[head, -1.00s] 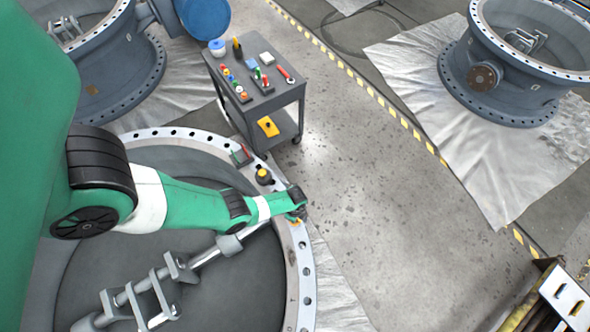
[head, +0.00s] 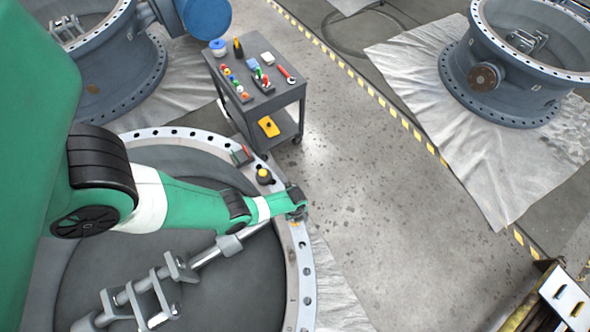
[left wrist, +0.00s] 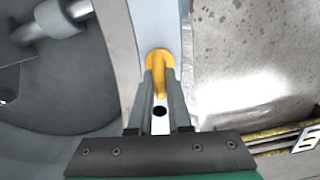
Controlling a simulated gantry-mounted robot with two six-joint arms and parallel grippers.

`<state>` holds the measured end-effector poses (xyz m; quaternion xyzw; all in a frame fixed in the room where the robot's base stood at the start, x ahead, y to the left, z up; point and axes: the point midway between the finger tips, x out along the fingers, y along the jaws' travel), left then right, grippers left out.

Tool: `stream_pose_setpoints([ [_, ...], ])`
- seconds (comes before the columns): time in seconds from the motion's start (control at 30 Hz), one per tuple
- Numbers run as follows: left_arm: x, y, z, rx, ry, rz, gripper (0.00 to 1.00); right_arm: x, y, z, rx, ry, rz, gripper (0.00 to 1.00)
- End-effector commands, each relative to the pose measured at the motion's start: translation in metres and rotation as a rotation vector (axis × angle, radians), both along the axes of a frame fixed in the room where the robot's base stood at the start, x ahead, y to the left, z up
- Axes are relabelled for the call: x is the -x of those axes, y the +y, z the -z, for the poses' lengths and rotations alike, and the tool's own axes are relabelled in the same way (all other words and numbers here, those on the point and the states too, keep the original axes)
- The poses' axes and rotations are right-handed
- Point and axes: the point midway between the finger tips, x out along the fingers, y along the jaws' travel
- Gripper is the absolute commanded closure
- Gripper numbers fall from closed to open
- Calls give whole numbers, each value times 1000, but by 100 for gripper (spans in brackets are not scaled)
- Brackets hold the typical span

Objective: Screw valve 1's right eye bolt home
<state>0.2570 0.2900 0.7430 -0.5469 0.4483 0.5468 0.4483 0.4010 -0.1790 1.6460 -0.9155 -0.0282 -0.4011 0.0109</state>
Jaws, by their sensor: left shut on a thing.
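Valve 1 (head: 306,285) is the large grey ring in the foreground, with a pale drilled flange and a dark disc inside. The yellow eye bolt (left wrist: 158,62) stands on its flange, in the upper middle of the left wrist view. My left gripper (left wrist: 160,88) is shut on the eye bolt's ring, with its two grey fingers on either side. In the head view, my left gripper (head: 297,215) is over the right part of the flange and mostly hides the bolt. How deep the bolt's thread sits cannot be seen. My right gripper is not in view.
A tool cart (head: 262,100) is beyond. Other valves stand at top left and right (head: 505,85). The floor between is clear.

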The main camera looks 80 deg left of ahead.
Motion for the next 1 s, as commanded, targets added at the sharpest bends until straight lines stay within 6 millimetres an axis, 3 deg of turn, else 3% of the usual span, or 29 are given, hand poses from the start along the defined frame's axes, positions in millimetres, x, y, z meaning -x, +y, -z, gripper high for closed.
stream_pose_setpoints([
  [0.43,1,0,1,-1,0,10,100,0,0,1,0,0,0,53],
  [0.47,1,0,1,-1,0,10,78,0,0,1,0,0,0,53],
  [0.6,1,0,1,-1,0,9,53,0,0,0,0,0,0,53],
  [1.0,0,0,-7,0,0,9,53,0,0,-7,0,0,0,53],
])
